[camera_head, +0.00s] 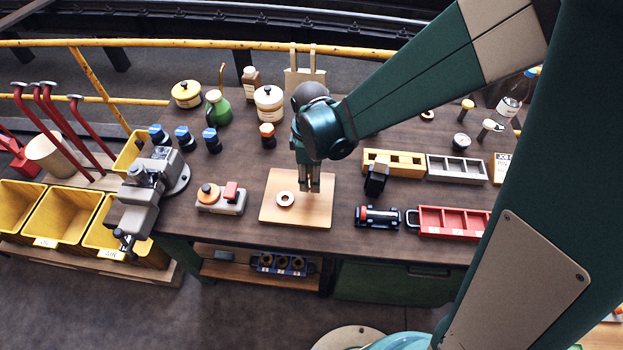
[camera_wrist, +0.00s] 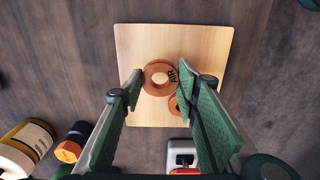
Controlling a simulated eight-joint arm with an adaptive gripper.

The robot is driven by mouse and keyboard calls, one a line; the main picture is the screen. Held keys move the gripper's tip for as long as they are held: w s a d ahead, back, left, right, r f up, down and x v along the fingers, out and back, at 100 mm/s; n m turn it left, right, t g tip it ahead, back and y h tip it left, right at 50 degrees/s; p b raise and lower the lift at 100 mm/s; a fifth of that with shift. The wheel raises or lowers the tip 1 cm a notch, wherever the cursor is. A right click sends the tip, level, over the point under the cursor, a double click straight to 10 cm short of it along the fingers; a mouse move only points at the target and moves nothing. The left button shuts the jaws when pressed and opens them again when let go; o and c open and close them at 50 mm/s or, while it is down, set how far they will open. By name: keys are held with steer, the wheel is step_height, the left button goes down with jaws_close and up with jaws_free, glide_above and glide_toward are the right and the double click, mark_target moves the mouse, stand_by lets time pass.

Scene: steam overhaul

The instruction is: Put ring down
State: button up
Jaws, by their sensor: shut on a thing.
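A copper-coloured ring with the letters AIR (camera_wrist: 147,78) is between the fingertips of my gripper (camera_wrist: 160,82) in the wrist view. The gripper is shut on it, and the ring's hole faces the camera. A pale wooden board (camera_wrist: 210,45) lies below it. A second, smaller-looking copper ring (camera_wrist: 173,104) is partly hidden by the held ring and a finger. In the head view, my gripper (camera_head: 309,188) points down over the right part of the board (camera_head: 270,216), and the second ring (camera_head: 285,199) lies flat to its left. Whether the held ring touches the board is unclear.
A control box with an orange knob and red button (camera_head: 221,198) stands left of the board. A black cylindrical device (camera_head: 378,217) and red tray (camera_head: 455,222) are to the right. Jars (camera_head: 268,104) stand behind. The board's right part is bare.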

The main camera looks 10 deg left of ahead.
steer(key=shift+f, duration=0.15)
steer(key=shift+f, duration=2)
steer(key=shift+f+b, duration=0.25)
steer(key=shift+b, duration=0.15)
steer(key=o, duration=1)
steer(key=shift+r, duration=0.1)
steer(key=shift+r+p, duration=0.2)
steer(key=shift+p, duration=0.1)
steer(key=shift+r+p, duration=0.35)
steer(key=shift+r, duration=5.6)
steer(key=shift+d, duration=0.1)
